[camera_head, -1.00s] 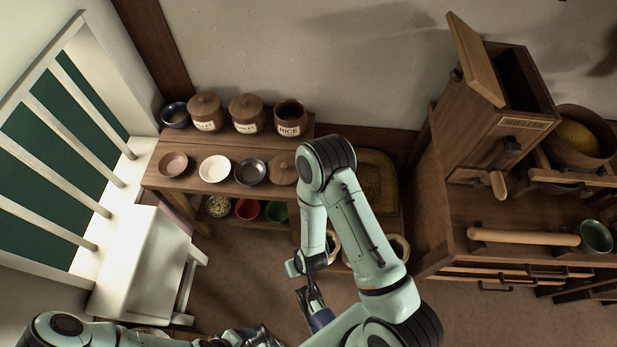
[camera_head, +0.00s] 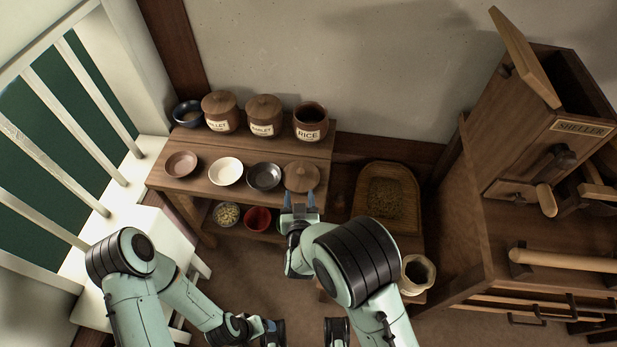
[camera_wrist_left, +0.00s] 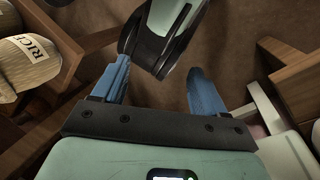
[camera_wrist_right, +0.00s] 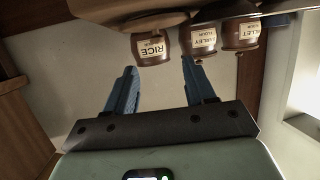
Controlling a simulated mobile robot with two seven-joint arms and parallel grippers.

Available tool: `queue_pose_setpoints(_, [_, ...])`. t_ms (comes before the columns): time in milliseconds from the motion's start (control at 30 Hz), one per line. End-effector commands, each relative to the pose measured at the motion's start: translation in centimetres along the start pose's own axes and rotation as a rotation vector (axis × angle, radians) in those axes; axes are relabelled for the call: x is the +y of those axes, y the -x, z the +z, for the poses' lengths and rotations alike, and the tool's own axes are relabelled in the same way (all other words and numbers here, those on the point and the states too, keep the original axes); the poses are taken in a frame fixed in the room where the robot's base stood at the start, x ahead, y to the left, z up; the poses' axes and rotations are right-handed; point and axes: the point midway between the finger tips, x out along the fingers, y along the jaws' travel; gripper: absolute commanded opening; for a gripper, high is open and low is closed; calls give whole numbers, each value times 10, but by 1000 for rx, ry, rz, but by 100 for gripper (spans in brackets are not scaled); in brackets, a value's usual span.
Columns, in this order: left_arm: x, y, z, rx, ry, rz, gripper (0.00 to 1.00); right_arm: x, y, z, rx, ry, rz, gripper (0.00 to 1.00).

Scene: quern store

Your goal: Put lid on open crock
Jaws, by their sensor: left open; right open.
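The open crock (camera_head: 311,122), brown and labelled RICE, stands upright on the shelf's upper step; its dark mouth is uncovered. It appears inverted in the right wrist view (camera_wrist_right: 152,48). A round brown wooden lid with a small knob (camera_head: 301,177) lies on the step in front of it. My right gripper (camera_head: 300,198) is open and empty, its two blue fingers pointing at the lid's near edge; contact cannot be told. My left gripper (camera_wrist_left: 158,66) is open and empty, low at the bottom of the head view, far from the lid.
Lidded MILLET (camera_head: 221,113) and BARLEY (camera_head: 264,117) crocks stand left of the open one. A tall wooden sheller cabinet (camera_head: 550,130) stands right.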

Motion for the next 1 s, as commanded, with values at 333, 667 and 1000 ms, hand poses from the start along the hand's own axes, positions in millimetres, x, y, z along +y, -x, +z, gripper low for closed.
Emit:
queue_pose_setpoints(333, [-5, -11, -17, 47, 5, -3, 72, 1, -55, 2, -3, 1, 0, 55])
queue_pose_setpoints(667, [-9, -22, -34, 92, 8, -5, 72, 6, -93, 0, -3, 0, 1, 55])
queue_pose_setpoints(1000, [-10, -24, -41, 113, 10, -6, 72, 6, -109, -2, -4, 1, 0, 55])
